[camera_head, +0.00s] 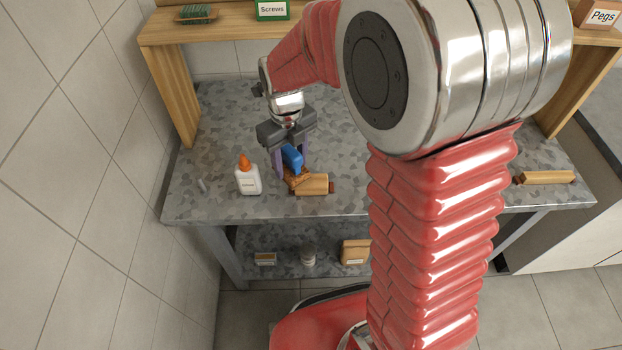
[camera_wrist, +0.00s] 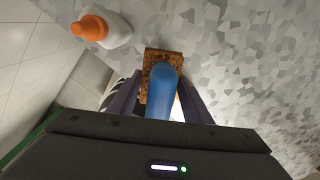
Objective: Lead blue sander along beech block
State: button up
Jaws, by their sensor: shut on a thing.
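The blue sander (camera_head: 292,156) has a blue handle and a speckled orange-brown base, which also shows in the wrist view (camera_wrist: 163,88). My gripper (camera_head: 293,166) is shut on its handle, with a finger on each side, as the wrist view also shows (camera_wrist: 160,98). The beech block (camera_head: 316,184) is a pale wooden piece with a dark reddish-brown end, lying near the bench's front edge. The sander's base is at the block's left end and hides part of it. I cannot tell whether they touch. I cannot make out the block in the wrist view.
A white glue bottle (camera_head: 247,178) with an orange cap stands just left of the sander. Another wooden piece (camera_head: 546,177) lies at the far right. A raised shelf (camera_head: 225,30) spans the back. The bench behind the bottle is clear.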

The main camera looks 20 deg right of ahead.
aim_at(289, 148)
jog(key=shift+r, duration=2.1)
